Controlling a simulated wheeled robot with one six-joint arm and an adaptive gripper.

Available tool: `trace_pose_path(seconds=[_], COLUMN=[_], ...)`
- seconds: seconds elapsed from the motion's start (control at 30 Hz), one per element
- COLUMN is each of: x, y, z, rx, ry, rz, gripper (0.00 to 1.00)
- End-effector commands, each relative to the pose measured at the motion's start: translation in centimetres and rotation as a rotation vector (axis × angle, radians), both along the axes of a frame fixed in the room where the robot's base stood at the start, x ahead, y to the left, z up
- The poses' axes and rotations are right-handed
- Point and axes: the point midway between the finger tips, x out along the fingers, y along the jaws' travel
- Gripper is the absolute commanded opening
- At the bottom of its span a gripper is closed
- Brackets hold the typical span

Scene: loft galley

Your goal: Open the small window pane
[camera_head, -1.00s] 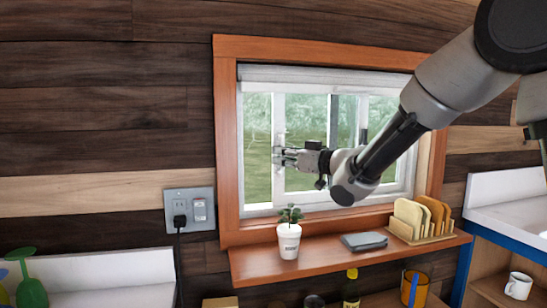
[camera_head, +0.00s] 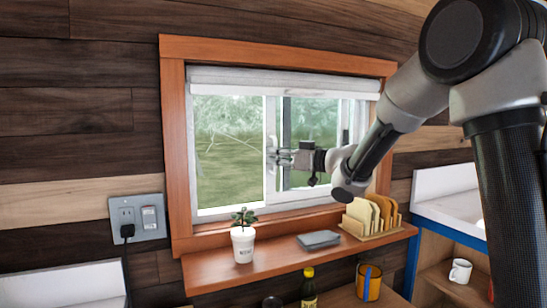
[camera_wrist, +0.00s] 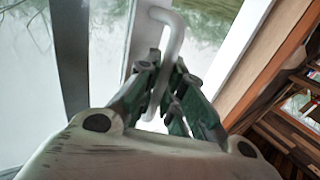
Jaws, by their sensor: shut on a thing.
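The small window pane has a white frame, and its left upright (camera_head: 271,188) stands near the middle of the window opening in the head view. A pale bar handle (camera_wrist: 173,38) is on this upright in the wrist view. My gripper (camera_head: 277,156) reaches it from the right in the head view. In the wrist view my gripper (camera_wrist: 160,80) has its dark fingers closed around the lower part of the handle. My arm hides part of the window's right side.
The wooden sill below holds a potted plant (camera_head: 243,240), a grey folded item (camera_head: 318,239) and a rack (camera_head: 372,232) of boards. A socket plate (camera_head: 138,218) is on the wall at left. A bottle (camera_head: 309,288) and an amber mug (camera_head: 369,281) stand below the sill.

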Motion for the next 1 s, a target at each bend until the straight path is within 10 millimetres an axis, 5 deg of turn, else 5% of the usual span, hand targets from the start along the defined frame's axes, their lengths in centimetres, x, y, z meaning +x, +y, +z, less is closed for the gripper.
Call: trace_pose_path(seconds=[0.1,0.47,1.0], x=[0.0,-0.2,-6.5], y=[0.0,-0.4,-8.4], z=[0.0,0.0,0.0], rx=[0.001,0.000,-0.001], ry=[-0.001,0.000,-0.001], rz=[-0.001,-0.002,-0.004], gripper=[0.19,0.19,0.19])
